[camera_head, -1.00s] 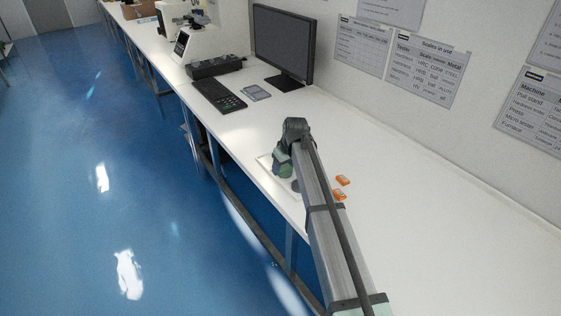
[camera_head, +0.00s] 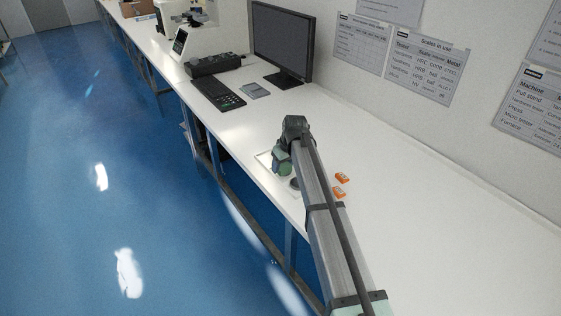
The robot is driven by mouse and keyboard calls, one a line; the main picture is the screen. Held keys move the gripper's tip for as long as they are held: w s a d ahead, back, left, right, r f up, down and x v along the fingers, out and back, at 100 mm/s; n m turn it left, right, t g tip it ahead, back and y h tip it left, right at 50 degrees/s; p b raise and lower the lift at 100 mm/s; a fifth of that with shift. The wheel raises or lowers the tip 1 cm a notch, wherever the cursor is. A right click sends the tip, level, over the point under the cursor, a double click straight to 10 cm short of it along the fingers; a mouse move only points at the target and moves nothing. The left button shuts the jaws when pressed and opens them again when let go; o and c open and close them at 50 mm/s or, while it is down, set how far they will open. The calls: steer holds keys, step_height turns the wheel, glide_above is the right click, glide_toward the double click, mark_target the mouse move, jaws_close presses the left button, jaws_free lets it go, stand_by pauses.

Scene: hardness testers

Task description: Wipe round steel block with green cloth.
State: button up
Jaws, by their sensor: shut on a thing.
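My gripper (camera_head: 281,169) points down over the near edge of the white bench, at the end of my arm. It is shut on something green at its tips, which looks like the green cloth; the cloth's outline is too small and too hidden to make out. A small dark grey round piece (camera_head: 295,184), likely the round steel block, lies just to the right of and below the gripper, partly hidden by my arm. Whether the cloth touches it I cannot tell. A pale tray or mat (camera_head: 263,158) lies under the gripper, its left edge showing.
Two small orange items (camera_head: 341,184) lie right of my arm. A keyboard (camera_head: 219,93), a small grey device (camera_head: 254,90), a dark box (camera_head: 213,64) and a monitor (camera_head: 283,43) stand farther back. The bench (camera_head: 430,240) is clear at right.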

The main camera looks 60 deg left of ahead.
steer(key=shift+d, duration=0.6)
steer(key=shift+w+a, duration=0.15)
steer(key=shift+a, duration=2)
steer(key=shift+s+d, duration=0.2)
steer(key=shift+d, duration=2.05)
steer(key=shift+w+a, duration=0.2)
steer(key=shift+a, duration=2.15)
steer(key=d, duration=0.5)
steer(key=shift+s, duration=0.2)
steer(key=shift+a+r, duration=0.2)
steer(key=shift+r, duration=3.8)
